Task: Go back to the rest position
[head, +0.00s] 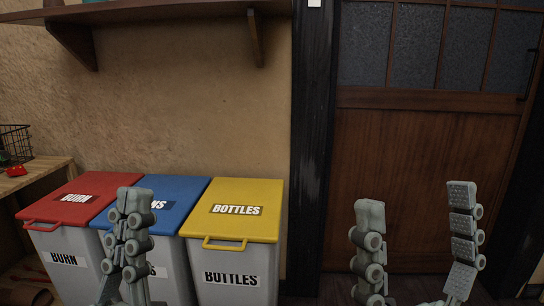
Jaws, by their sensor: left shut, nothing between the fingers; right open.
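My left gripper (134,205) is shut and empty, pointing up in front of the blue-lidded bin. It hides part of that bin's label. My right gripper (415,200) is open and empty, its two fingers spread wide in front of the wooden door (430,180). Both grippers stand at the bottom of the head view, apart from each other. I cannot tell whether either one touches anything.
Three lidded bins stand along the clay wall: red BURN (60,207), blue (182,190) and yellow BOTTLES (263,195). A wooden table (50,172) with a wire basket (14,143) is at the left. A shelf (170,12) hangs above.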

